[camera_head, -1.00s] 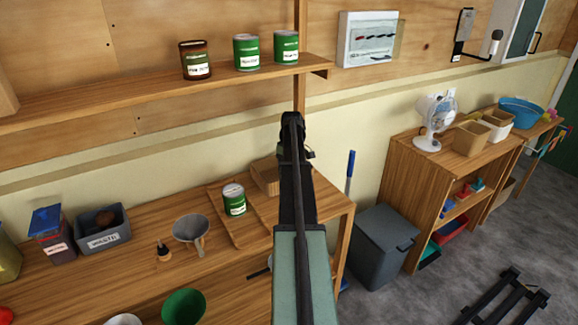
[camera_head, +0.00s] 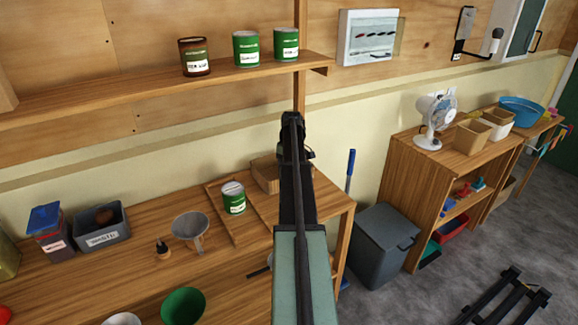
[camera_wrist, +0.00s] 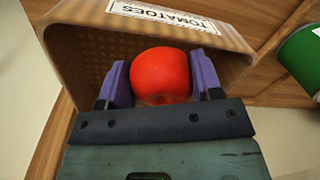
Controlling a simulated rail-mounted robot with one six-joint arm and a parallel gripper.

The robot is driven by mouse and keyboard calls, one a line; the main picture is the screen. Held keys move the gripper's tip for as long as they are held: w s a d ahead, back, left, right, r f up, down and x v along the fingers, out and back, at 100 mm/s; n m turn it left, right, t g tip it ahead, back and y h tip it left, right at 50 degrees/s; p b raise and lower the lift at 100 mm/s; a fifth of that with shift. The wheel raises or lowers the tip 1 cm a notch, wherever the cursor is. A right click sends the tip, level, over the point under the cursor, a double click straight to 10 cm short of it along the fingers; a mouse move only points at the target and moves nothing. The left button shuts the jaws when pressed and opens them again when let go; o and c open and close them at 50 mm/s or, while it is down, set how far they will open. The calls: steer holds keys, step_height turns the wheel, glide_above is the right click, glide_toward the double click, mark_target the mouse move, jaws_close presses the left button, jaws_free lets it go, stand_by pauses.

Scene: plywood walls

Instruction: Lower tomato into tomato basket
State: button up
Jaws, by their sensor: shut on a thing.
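In the wrist view, a red tomato (camera_wrist: 160,76) sits between the two purple fingers of my gripper (camera_wrist: 161,82), which is shut on it. The tomato basket (camera_wrist: 75,62), a tan box labelled TOMATOES, surrounds the tomato and fingertips, with its wall and label beyond them. Whether the tomato touches the basket floor cannot be told. In the head view, the basket (camera_head: 266,174) shows at the back right of the workbench, partly hidden behind my arm. The tomato and fingers are hidden there.
A green can (camera_head: 234,198) stands just left of the basket on a wooden tray; it also shows in the wrist view (camera_wrist: 304,58). A shelf (camera_head: 150,92) with cans runs above.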

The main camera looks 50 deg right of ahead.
steer(key=o, duration=0.7)
steer(key=shift+o, duration=0.2)
steer(key=r+p, duration=0.7)
steer(key=d+r+p, duration=0.1)
steer(key=r+p, duration=0.3)
steer(key=shift+r, duration=0.1)
steer(key=shift+f, duration=0.2)
